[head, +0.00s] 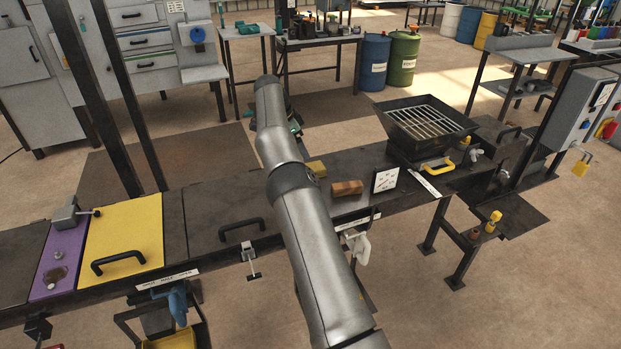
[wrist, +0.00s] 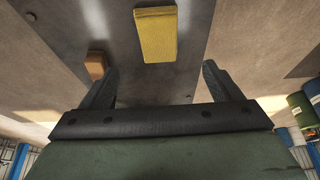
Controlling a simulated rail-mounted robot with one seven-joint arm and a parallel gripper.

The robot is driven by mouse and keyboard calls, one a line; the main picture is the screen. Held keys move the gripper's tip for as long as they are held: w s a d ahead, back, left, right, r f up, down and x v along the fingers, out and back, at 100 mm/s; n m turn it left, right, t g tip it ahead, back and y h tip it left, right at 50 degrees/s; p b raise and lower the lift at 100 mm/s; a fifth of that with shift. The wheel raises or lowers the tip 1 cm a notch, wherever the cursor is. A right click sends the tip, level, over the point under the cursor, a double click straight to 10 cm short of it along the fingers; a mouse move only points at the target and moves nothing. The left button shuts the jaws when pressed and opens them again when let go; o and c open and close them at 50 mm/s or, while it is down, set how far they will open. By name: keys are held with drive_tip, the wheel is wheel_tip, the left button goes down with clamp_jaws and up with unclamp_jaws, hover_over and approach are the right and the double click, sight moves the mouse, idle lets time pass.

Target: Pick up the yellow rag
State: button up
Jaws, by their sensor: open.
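The yellow rag (head: 317,168) is a small, folded, block-like piece on the dark bench top, just right of my arm in the head view. In the wrist view the yellow rag (wrist: 156,34) lies at the top centre, beyond my fingertips and roughly in line with the space between them. My gripper (wrist: 161,70) is open, with nothing between its fingers. In the head view my arm hides most of the gripper, which is above the far side of the bench. The rag and the fingers are apart.
A brown block (head: 347,188) sits on the bench near the rag and also shows by the left finger in the wrist view (wrist: 95,65). A small sign (head: 385,180) and a grated hopper (head: 428,122) stand further right. A black handle (head: 241,229) sticks up on the left.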

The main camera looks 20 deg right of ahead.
drive_tip(key=x, duration=0.5)
drive_tip(key=p+x, duration=0.2)
drive_tip(key=x, duration=0.3)
drive_tip(key=shift+s+f, duration=0.1)
drive_tip(key=shift+f, duration=0.05)
drive_tip(key=shift+a, duration=0.1)
drive_tip(key=shift+f, duration=0.3)
drive_tip(key=c, duration=1.1)
